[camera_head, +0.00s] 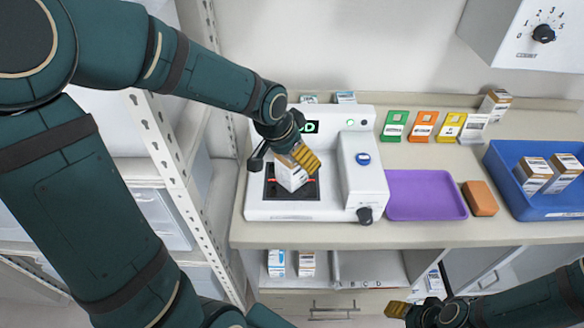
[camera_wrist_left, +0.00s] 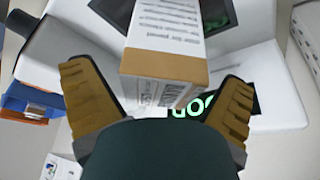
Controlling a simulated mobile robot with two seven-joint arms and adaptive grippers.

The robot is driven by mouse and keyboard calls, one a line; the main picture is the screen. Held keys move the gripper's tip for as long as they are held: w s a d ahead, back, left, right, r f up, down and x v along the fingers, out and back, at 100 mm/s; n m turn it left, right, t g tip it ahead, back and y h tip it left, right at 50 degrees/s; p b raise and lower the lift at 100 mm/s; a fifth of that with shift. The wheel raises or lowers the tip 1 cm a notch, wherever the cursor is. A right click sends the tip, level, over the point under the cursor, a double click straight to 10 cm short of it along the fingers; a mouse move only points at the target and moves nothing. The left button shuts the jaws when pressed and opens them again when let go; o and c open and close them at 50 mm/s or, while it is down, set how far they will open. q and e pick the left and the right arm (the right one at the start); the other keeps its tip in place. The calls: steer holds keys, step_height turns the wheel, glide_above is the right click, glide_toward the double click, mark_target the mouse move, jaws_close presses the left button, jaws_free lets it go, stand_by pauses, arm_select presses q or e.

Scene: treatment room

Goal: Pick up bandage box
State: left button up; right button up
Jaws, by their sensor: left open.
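A white and brown bandage box (camera_head: 291,177) stands on the dark plate of a white machine (camera_head: 262,208). My left gripper (camera_head: 304,157) is over the box from above and hides part of its top. In the left wrist view the box (camera_wrist_left: 165,62) lies between the two open yellow fingers of the left gripper (camera_wrist_left: 160,98), with gaps on both sides. My right gripper (camera_head: 398,309) is low in front of the counter, away from the box; its finger gap is not clear.
A purple tray (camera_head: 427,211), an orange-brown block (camera_head: 480,198) and a blue bin (camera_head: 555,208) with boxes are to the right. Green, orange and yellow cards (camera_head: 394,126) stand behind. More boxes (camera_head: 277,262) sit on the shelf below. The machine's raised right housing (camera_head: 362,170) is close to the left gripper.

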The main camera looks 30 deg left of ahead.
arm_select(q)
steer(key=shift+w+f, duration=0.1)
steer(key=shift+f, duration=0.3)
steer(key=c, duration=1.3)
steer(key=shift+r, duration=0.15)
